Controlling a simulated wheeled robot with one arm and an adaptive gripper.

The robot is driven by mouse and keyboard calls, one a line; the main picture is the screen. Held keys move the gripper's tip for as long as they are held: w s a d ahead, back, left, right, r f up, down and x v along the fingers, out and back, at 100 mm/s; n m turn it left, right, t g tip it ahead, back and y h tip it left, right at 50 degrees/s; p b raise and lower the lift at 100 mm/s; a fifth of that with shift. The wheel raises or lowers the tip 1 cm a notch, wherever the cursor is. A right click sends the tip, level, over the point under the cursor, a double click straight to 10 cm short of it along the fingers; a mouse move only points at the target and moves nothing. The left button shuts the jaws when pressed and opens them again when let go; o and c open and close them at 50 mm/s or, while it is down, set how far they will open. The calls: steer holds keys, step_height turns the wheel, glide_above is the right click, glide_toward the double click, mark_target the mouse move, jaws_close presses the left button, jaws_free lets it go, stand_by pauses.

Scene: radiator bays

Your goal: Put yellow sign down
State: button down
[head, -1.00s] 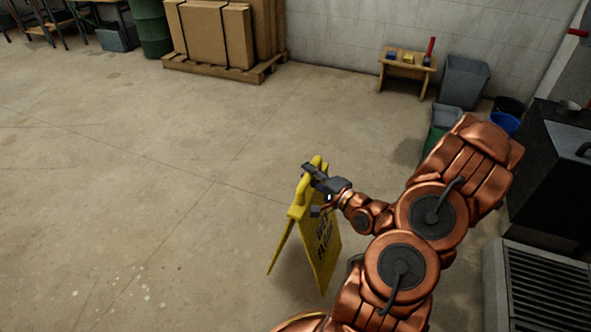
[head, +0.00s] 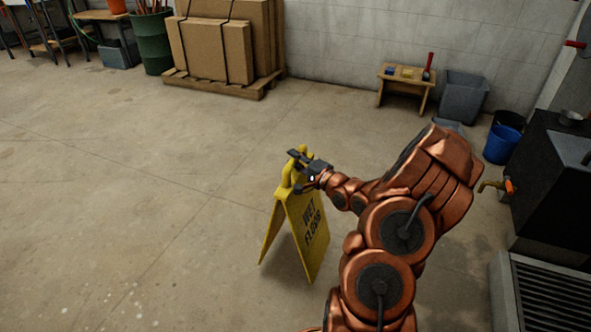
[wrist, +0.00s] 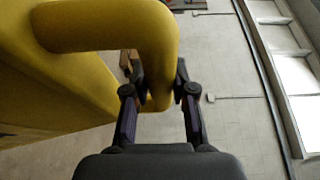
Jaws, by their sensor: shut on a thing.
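The yellow sign (head: 307,232) is an A-frame with dark "WET FLOOR" lettering, upright with its legs spread, in the middle of the head view. My gripper (head: 301,170) is at its top, shut on the sign's handle. In the wrist view the yellow handle (wrist: 110,25) curves down between the two dark fingers of my gripper (wrist: 160,88). The sign's panel (wrist: 40,85) fills the left of that view. I cannot tell for sure whether the sign's feet touch the floor.
The concrete floor (head: 130,220) left of the sign is clear. A small wooden stool (head: 405,85), a grey bin (head: 462,95) and a blue bucket (head: 500,143) stand by the back wall. Boxes (head: 215,50) sit on a pallet.

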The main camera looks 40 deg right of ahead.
mark_target(295, 171)
steer(key=shift+w+d, duration=0.15)
steer(key=shift+w, duration=0.2)
steer(key=shift+f+b, duration=1.1)
steer(key=shift+f, duration=0.7)
steer(key=shift+r, duration=0.1)
steer(key=c, duration=1)
jaws_free()
steer(key=shift+o, duration=0.2)
